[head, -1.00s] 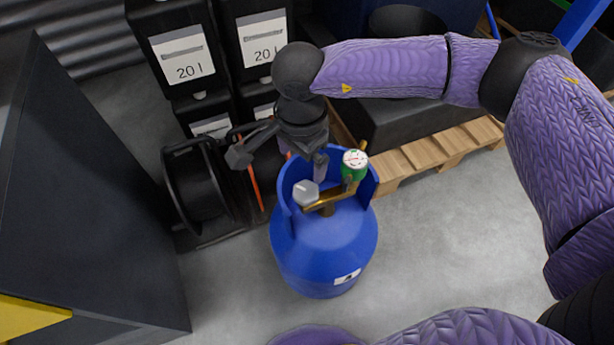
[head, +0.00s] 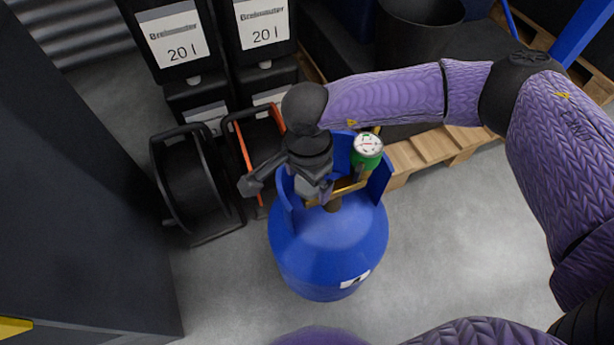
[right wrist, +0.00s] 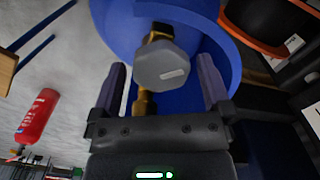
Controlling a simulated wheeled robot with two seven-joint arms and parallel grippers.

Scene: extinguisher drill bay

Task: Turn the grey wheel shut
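A blue gas cylinder (head: 328,250) stands upright on the floor, with a brass valve (head: 350,187) and a green-bodied gauge (head: 368,150) inside its collar. The grey wheel (right wrist: 167,68) shows in the right wrist view on the brass valve, between my right gripper's two fingers. My right gripper (head: 314,196) is over the cylinder's collar, and it mostly hides the wheel in the head view. In the right wrist view the fingers (right wrist: 163,85) are open, with a gap on each side of the wheel. My left gripper is not in view.
Black 20 l containers (head: 175,45) and a cable reel (head: 192,185) stand behind and left of the cylinder. A wooden pallet (head: 430,150) lies at right. A dark cabinet (head: 75,210) is at left. A red extinguisher (right wrist: 38,115) shows in the right wrist view. Floor right of the cylinder is clear.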

